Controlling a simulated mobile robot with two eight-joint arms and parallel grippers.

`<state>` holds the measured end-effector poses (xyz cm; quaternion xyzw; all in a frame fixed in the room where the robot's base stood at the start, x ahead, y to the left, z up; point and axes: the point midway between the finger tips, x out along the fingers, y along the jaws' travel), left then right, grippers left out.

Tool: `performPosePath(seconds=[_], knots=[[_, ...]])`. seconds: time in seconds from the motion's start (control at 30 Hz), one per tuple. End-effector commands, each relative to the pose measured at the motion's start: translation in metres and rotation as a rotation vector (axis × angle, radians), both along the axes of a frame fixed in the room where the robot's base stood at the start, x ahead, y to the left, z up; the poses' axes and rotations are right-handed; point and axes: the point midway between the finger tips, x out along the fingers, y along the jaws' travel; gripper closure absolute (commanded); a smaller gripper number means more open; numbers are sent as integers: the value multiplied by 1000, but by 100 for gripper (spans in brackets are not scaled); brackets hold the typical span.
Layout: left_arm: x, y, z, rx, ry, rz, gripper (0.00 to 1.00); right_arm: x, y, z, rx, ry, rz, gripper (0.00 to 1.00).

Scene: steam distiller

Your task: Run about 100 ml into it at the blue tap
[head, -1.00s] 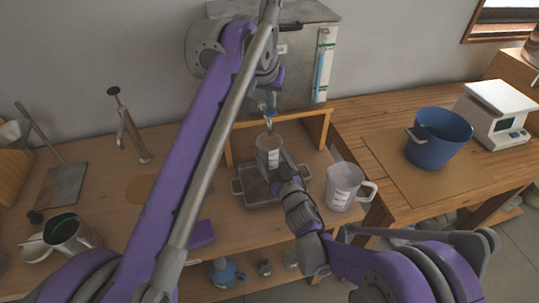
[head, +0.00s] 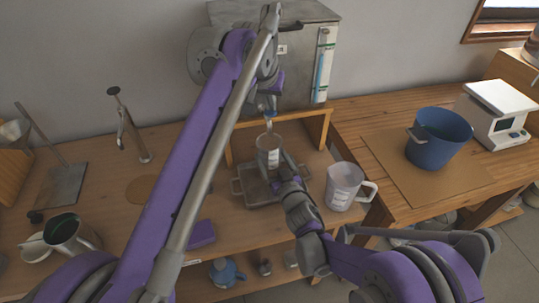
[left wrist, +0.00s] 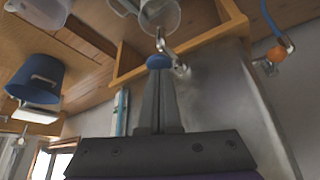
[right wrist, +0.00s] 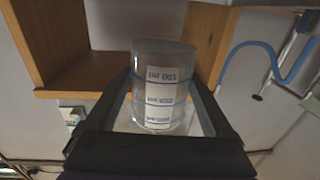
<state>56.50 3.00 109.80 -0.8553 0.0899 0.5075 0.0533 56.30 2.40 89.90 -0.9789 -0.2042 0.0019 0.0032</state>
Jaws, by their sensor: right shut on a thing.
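A clear beaker (head: 268,146) with a white graduated label is held upright beneath the blue tap (head: 268,108), over a metal tray (head: 247,191). My right gripper (head: 280,167) is shut on the beaker. In the right wrist view the beaker (right wrist: 185,85) appears upside down, with marks for 100, 200 and 300 ml; the water level is not clear. My left gripper (left wrist: 158,72) has its fingers together at the tap's blue knob (left wrist: 158,61); whether they touch it is unclear. The spout (left wrist: 160,40) points toward the beaker; a running stream cannot be made out.
A wooden frame (head: 319,131) surrounds the tap area in front of the grey metal distiller (head: 304,72). A white jug (head: 343,187) stands right of the tray. A blue pot (head: 437,140) and a white scale (head: 494,115) are farther right.

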Motion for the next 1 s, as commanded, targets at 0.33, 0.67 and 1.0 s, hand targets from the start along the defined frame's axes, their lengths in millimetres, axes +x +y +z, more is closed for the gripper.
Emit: performPosePath(seconds=[0.33, 0.67, 1.0], knots=[[0, 0, -11, 0, 0, 0, 100, 0, 0, 0, 0, 0, 0, 79], [0, 0, -16, 1, -1, 0, 100, 0, 0, 0, 0, 0, 0, 79], [0, 0, -16, 1, -1, 0, 100, 0, 0, 0, 0, 0, 0, 79]])
